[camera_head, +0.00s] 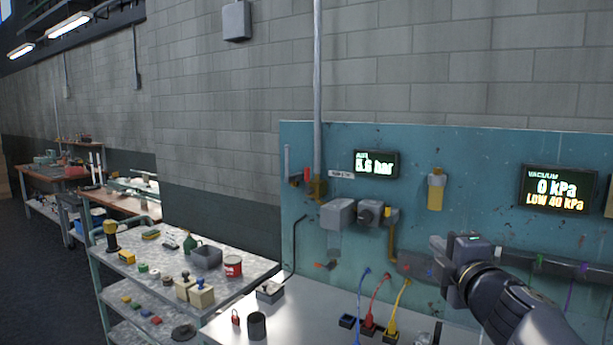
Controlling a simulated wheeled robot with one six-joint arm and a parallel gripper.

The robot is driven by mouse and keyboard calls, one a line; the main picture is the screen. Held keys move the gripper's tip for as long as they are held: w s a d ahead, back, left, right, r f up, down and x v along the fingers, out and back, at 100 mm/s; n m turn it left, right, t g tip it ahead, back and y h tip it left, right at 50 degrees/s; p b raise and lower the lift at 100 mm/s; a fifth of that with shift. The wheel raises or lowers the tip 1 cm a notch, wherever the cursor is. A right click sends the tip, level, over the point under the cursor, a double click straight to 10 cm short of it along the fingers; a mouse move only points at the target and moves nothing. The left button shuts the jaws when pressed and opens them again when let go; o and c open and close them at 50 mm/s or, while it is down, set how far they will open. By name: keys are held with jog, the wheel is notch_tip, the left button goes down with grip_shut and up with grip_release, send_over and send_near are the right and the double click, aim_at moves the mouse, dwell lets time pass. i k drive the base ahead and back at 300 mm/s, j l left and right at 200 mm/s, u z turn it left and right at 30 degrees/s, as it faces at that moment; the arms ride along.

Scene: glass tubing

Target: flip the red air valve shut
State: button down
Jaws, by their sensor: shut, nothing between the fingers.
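A small red lever (306,174) shows at the left of the teal wall panel, beside a brass-coloured fitting (318,188) on the vertical grey pipe. It looks upright, but it is too small to tell its exact angle. A display (377,164) to its right appears to read air, about 6.6 bar. My gripper (438,262) is at the lower right, in front of the panel, shut and empty. It is well to the right of and below the red lever, and apart from it.
Grey regulator boxes (338,214) and a yellow-topped fitting (436,190) stick out from the panel. A vacuum display (558,190) reads 0 kPa, low 40 kPa. Blue, red and yellow cables (374,305) rise from the bench below. A cluttered trolley (135,275) stands left.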

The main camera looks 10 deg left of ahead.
aim_at(308, 190)
jog(key=i+j, duration=0.3)
jog(key=j, duration=0.15)
jog(key=i+j, duration=0.3)
jog(key=i+j+z, duration=0.1)
jog(key=i+j, duration=0.25)
jog(key=j, duration=0.2)
jog(key=i+j, duration=0.25)
jog(key=j, duration=0.2)
jog(key=i+j, duration=0.3)
jog(key=j, duration=0.15)
jog(key=i+z, duration=0.05)
